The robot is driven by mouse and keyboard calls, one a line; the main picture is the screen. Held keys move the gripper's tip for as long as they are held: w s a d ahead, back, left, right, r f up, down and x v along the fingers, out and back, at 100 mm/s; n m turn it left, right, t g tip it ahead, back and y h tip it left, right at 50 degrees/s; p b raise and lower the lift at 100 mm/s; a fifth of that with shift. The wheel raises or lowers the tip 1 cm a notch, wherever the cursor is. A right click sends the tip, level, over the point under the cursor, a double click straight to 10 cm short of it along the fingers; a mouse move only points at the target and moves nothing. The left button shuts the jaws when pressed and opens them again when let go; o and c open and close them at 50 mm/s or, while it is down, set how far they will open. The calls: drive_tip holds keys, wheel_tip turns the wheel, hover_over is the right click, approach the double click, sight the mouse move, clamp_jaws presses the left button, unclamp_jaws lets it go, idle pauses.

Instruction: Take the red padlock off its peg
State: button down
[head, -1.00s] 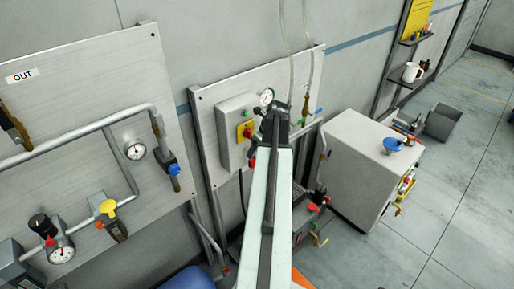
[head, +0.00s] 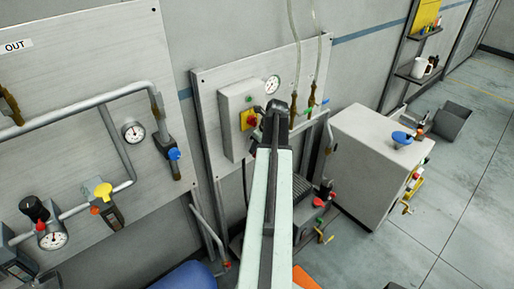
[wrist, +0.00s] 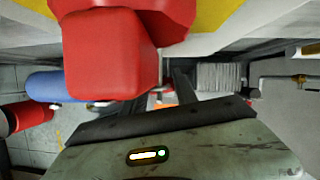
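A big red block (wrist: 110,55) fills the upper left of the wrist view, close to the camera. A rounder red part and a yellow plate (wrist: 225,12) are behind it. I cannot tell whether this block is the padlock or the handle of the red switch (head: 251,118) on its yellow plate. In the head view a small red piece (head: 253,151) shows beside my arm, low on the grey switch box (head: 234,130). No peg is clearly seen. My gripper (head: 278,105) is in front of the box's right side; its fingers are too hidden to read.
A pressure gauge (head: 272,84) and hanging hoses are on the panel behind my gripper. A pale cabinet (head: 365,155) with a blue funnel-like item on top stands to the right. Pipework with a blue valve (head: 174,154) is on the left panel. Floor at the right is open.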

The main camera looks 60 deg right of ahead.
drive_tip(key=shift+r, duration=0.2)
drive_tip(key=shift+r+p, duration=0.45)
drive_tip(key=shift+p, duration=0.2)
drive_tip(key=shift+s, duration=0.2)
drive_tip(key=s+a, duration=0.2)
drive_tip(key=s, duration=0.5)
drive_tip(key=shift+s+a, duration=0.2)
drive_tip(key=shift+a, duration=0.05)
idle(0.8)
